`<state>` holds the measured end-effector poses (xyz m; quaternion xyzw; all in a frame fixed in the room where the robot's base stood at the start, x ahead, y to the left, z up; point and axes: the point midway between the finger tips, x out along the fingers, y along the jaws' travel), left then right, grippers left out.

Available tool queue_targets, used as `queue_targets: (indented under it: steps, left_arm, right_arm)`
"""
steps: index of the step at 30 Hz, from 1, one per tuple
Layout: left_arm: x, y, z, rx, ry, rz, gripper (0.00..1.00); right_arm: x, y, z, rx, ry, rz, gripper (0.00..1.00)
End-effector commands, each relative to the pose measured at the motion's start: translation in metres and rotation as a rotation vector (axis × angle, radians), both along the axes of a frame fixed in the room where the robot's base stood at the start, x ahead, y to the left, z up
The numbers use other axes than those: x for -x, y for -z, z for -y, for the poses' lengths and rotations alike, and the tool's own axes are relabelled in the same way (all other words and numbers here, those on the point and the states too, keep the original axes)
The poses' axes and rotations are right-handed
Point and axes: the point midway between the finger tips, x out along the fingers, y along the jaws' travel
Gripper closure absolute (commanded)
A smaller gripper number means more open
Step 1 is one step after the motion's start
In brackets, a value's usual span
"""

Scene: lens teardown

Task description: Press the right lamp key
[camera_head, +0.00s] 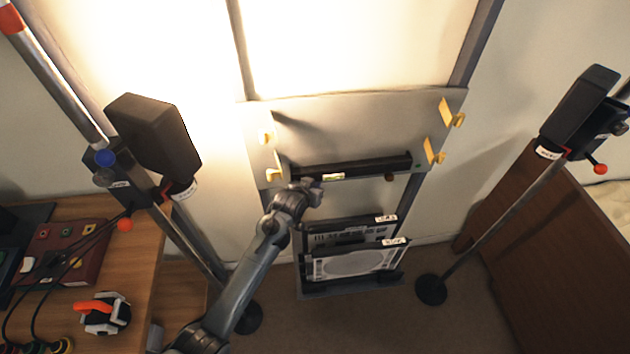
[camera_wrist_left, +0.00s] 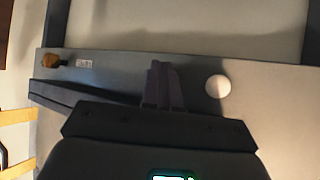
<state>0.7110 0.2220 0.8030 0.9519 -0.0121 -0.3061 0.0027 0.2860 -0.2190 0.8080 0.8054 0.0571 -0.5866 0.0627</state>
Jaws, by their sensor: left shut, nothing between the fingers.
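The right lamp (camera_head: 580,105), a black box head on a thin stand, is at the right, with a red-orange knob (camera_head: 600,168) and a white label at its lower side. I cannot tell which part is its key. My left gripper (camera_head: 312,188) is far to the left of this lamp, in front of the lower edge of the grey wall panel (camera_head: 350,125). Its fingers (camera_wrist_left: 163,84) are together and empty in the left wrist view. A white round button (camera_wrist_left: 218,86) lies beside the fingertips, apart from them in the picture. A brown knob (camera_wrist_left: 54,60) with a small label is farther left.
The left lamp (camera_head: 153,132) stands beside a wooden desk (camera_head: 148,250) with a red box (camera_head: 68,252) of coloured buttons and cables. Yellow clips (camera_head: 446,112) stick out from the panel. A rack (camera_head: 350,291) holds labelled plates below. Floor between rack and right stand is clear.

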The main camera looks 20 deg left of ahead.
Motion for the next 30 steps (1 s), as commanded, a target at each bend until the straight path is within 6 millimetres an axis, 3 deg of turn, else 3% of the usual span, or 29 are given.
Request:
queue_targets:
  steps: [30]
  left_arm:
    - [-0.0066,-0.0019,-0.007,-0.002,-0.006,0.004,1.0]
  right_arm:
    - [0.0001,0.0004,-0.0001,0.0,0.0,0.0,1.0]
